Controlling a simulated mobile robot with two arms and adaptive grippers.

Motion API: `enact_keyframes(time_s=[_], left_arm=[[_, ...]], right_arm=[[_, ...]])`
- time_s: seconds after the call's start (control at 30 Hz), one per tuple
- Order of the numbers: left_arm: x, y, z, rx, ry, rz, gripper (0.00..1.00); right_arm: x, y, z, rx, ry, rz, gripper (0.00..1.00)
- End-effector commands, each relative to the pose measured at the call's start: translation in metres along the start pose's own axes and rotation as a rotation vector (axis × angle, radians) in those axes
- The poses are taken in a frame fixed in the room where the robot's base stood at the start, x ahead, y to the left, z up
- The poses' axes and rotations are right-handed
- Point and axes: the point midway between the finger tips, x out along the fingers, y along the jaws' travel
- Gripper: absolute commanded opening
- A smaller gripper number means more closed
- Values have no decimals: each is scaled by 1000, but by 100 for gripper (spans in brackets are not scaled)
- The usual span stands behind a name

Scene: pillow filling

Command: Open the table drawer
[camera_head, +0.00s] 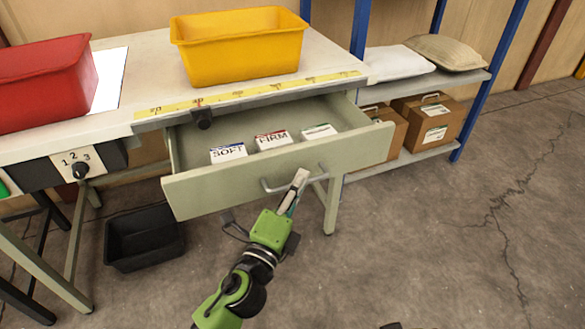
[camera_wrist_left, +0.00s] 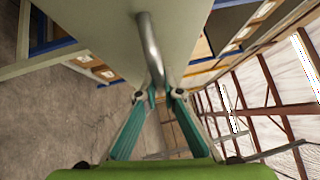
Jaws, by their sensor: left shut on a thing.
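The pale green table drawer (camera_head: 282,173) stands pulled out from under the worktable (camera_head: 334,62). The left wrist view shows the handle (camera_wrist_left: 150,50) running down between the teal fingers (camera_wrist_left: 157,95).
A yellow bin (camera_head: 240,65) and a red bin (camera_head: 42,85) stand on the table. A black bin (camera_head: 143,237) sits on the floor at left. A blue-framed shelf (camera_head: 420,145) with boxes stands at right. The floor (camera_head: 430,240) right of my arm is clear.

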Motion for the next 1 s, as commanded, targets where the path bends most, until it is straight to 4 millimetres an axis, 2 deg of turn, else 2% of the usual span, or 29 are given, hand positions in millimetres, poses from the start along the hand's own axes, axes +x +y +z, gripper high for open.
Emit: enact_keyframes(time_s=[0.2, 0.53, 0.6, 0.63, 1.0], left_arm=[[-7, -1, -6, 0, -2, 2, 0], [-7, -1, -6, 1, -2, 2, 0], [-7, -1, -6, 0, -2, 2, 23], [-7, -1, -6, 0, -2, 2, 25], [-10, -1, -7, 0, 0, 1, 25]], right_arm=[[3, 0, 0, 0, -1, 0, 40], [4, 0, 0, 0, -1, 0, 40], [4, 0, 0, 0, -1, 0, 40], [4, 0, 0, 0, -1, 0, 40], [2, -1, 0, 0, 0, -2, 40]])
